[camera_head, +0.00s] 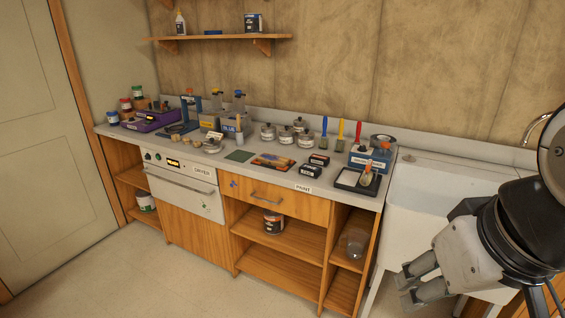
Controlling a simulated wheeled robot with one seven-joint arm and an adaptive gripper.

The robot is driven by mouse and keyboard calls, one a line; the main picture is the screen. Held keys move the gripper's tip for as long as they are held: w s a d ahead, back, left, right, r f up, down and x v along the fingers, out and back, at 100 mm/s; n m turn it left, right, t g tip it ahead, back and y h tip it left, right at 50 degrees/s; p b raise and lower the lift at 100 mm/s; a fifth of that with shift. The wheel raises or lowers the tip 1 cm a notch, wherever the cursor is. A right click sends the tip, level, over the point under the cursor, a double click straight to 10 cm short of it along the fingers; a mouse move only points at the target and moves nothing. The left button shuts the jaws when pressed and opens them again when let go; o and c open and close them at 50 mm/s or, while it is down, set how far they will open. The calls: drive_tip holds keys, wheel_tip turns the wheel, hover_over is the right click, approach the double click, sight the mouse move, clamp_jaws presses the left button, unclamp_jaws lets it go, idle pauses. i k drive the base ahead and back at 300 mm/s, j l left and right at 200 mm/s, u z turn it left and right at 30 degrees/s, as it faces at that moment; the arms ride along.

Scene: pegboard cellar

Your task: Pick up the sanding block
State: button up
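I cannot tell for sure which thing is the sanding block. Two small dark blocks with pale and reddish markings lie on the counter right of its middle: one farther back (319,160) and one nearer the front edge (310,171). A flat dark green piece (240,155) lies to their left. My gripper (404,287) is at the lower right, in front of the sink and well away from the counter top. Its two fingers point left and look parted, with nothing seen between them.
The counter (221,160) is crowded with jars, tins and brushes. A black tray (345,184) stands at its right end, near a blue container (364,158). A white sink (418,190) is at right. The floor (200,290) in front is clear.

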sight(308, 171)
drive_tip(key=i+j+z, duration=0.1)
drive_tip(key=z, duration=0.3)
drive_tip(key=i+j+z, duration=0.1)
drive_tip(key=z, duration=0.3)
drive_tip(key=i+j+z, duration=0.15)
drive_tip(key=j, duration=0.2)
drive_tip(key=i+j+z, duration=0.15)
drive_tip(key=j, duration=0.25)
drive_tip(key=i+j+z, duration=0.15)
drive_tip(key=j, duration=0.25)
drive_tip(key=i+j+z, duration=0.15)
drive_tip(key=j, duration=0.3)
drive_tip(key=i+j+z, duration=0.1)
drive_tip(key=j, duration=0.3)
drive_tip(key=i+j, duration=0.1)
drive_tip(key=j, duration=0.7)
drive_tip(key=i+j, duration=0.15)
drive_tip(key=j, duration=0.25)
